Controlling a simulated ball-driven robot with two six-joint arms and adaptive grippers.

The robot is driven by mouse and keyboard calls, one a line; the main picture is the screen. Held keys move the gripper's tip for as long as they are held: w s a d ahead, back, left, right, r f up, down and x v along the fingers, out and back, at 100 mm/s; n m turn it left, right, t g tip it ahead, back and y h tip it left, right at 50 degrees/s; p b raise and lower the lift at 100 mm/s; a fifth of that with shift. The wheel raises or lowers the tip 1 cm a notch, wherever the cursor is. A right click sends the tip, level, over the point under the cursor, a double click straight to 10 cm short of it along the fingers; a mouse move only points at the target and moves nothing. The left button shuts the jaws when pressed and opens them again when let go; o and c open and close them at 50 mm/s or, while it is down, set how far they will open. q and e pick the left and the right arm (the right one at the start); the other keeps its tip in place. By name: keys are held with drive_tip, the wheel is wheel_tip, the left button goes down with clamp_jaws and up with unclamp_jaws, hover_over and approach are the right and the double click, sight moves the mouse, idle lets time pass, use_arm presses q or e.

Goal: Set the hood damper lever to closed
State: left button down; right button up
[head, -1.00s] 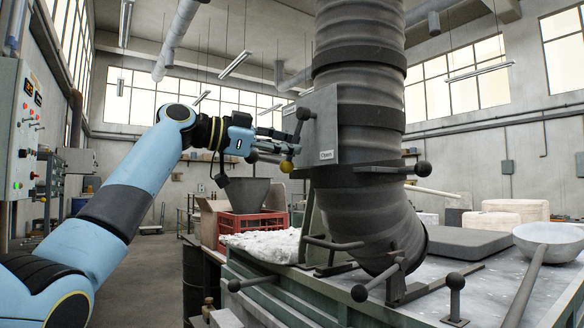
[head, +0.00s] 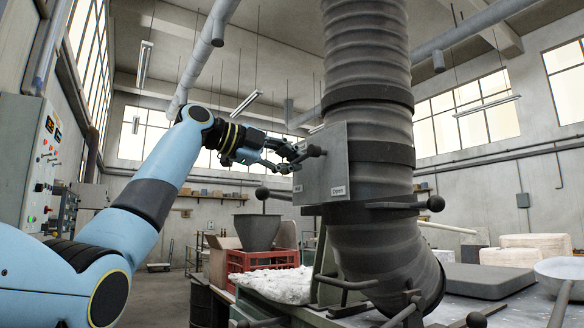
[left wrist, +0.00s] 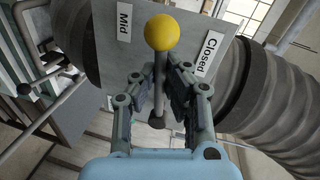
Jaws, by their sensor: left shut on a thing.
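The damper lever is a dark rod with a yellow ball knob (left wrist: 161,32) in the left wrist view. Its knob shows between the labels "Mid" (left wrist: 124,22) and "Closed" (left wrist: 208,54) on the grey plate (left wrist: 100,75). My left gripper (left wrist: 160,75) is shut on the lever's rod, below the knob in that view. In the head view my left gripper (head: 292,155) is at the left edge of the damper plate (head: 325,160), which shows an "Open" label (head: 339,191). The yellow knob cannot be made out there. My right gripper is in neither view.
The ribbed grey duct (head: 368,110) stands behind the plate. A dark ball handle (head: 435,203) sticks out to its right, and another dark ball (head: 315,150) is close to my gripper. A red crate (head: 262,261) and dark hopper (head: 257,232) stand farther back.

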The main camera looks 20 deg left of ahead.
use_arm(q)
drive_tip(key=shift+r+m, duration=0.5)
drive_tip(key=shift+m, duration=0.2)
drive_tip(key=c, duration=1.4)
unclamp_jaws()
drive_tip(key=shift+s+a+r, duration=0.1)
drive_tip(key=shift+a, duration=0.05)
drive_tip(key=v, duration=1.1)
drive_tip(key=shift+s+r, duration=0.1)
drive_tip(key=shift+s, duration=0.3)
